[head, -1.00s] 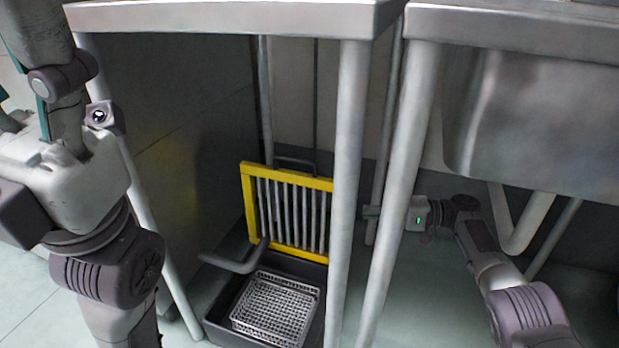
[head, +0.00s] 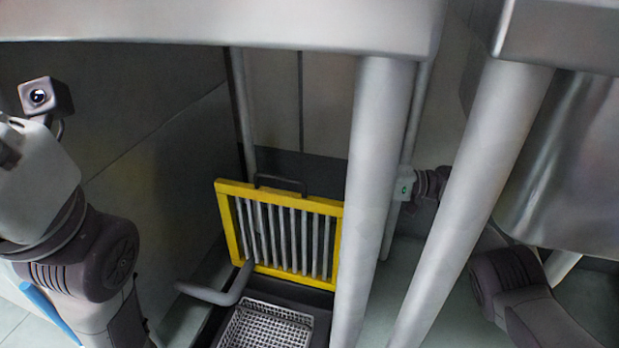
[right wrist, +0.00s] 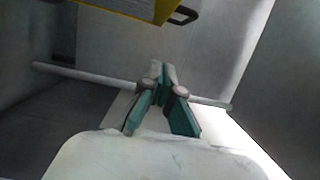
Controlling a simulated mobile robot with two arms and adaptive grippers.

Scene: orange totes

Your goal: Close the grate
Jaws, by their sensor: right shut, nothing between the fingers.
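The grate (head: 222,214) has a yellow frame, grey bars and a dark handle on its top edge. In the head view it stands raised, nearly upright, at the back of a dark floor basin. In the right wrist view, a yellow part of the grate (right wrist: 130,8) and its dark handle show at the top. My right gripper (right wrist: 164,68) is shut and empty, below and apart from the grate in that view. In the head view the table leg hides the right fingers. My left arm is at the left edge of the head view; its fingers are out of frame.
The dark basin (head: 262,287) holds a metal mesh basket (head: 262,328). A grey bent pipe (head: 215,296) reaches over its left side. Thick table legs (head: 372,200) (head: 470,200) stand in front of my right arm. A metal tabletop (head: 200,22) overhangs above.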

